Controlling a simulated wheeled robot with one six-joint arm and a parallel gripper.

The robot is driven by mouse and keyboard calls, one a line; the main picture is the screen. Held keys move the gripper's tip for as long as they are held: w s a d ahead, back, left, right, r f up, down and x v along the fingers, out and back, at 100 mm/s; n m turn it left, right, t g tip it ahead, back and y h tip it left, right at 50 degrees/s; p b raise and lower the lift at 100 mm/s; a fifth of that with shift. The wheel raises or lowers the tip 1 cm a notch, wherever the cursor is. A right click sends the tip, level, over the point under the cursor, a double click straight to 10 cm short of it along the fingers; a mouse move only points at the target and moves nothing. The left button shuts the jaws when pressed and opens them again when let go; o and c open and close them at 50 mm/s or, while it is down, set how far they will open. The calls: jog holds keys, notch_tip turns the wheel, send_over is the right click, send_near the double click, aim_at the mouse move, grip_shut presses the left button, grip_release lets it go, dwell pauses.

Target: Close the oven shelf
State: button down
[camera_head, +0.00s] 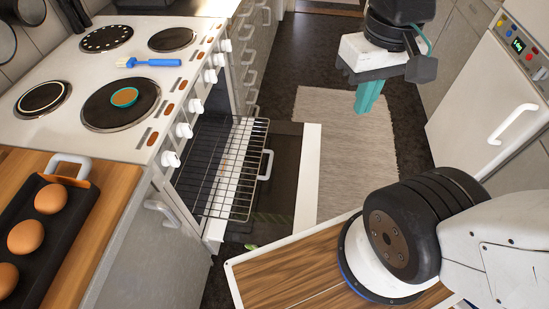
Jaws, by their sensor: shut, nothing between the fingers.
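The oven shelf, a wire rack (222,166), sticks out of the oven over the lowered oven door (285,172). The oven sits under the white cooker (140,62), and its front opening is partly hidden by the rack and the counter. My gripper (368,97), with teal fingers pointing down, is to the right of the rack, above the grey rug. It is shut and empty, and apart from the rack and the door.
A blue brush (150,62) and a small teal-rimmed round item (124,97) lie on the hob. A black tray (48,215) with several eggs stands on the wooden counter at left. A white fridge (490,95) stands at right. The rug (340,140) is clear.

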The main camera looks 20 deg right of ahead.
jog(key=w+d+f+m+g+y, duration=0.15)
jog(key=w+f+m+y, duration=0.3)
jog(key=w+f, duration=0.55)
jog(key=w+f+m+g+y, duration=0.25)
jog(key=w+f+m, duration=0.25)
jog(key=w+f, duration=0.6)
jog(key=w+d+f+m+t, duration=0.3)
jog(key=f+m, duration=0.2)
jog(key=f, duration=0.6)
jog(key=w+d+f+m+t, duration=0.2)
jog(key=w+f+m, duration=0.2)
jog(key=f, duration=0.7)
jog(key=w+d+f+m+t, duration=0.3)
jog(key=f+m, duration=0.2)
jog(key=f, duration=0.5)
jog(key=x, duration=0.9)
jog(key=shift+s+f, duration=0.2)
jog(key=shift+f, duration=0.15)
jog(key=a, duration=0.1)
jog(key=w+a, duration=0.1)
jog(key=a+f, duration=0.1)
jog(key=shift+w, duration=0.35)
jog(key=shift+w+a, duration=0.2)
jog(key=shift+a, duration=0.15)
jog(key=shift+a, duration=0.1)
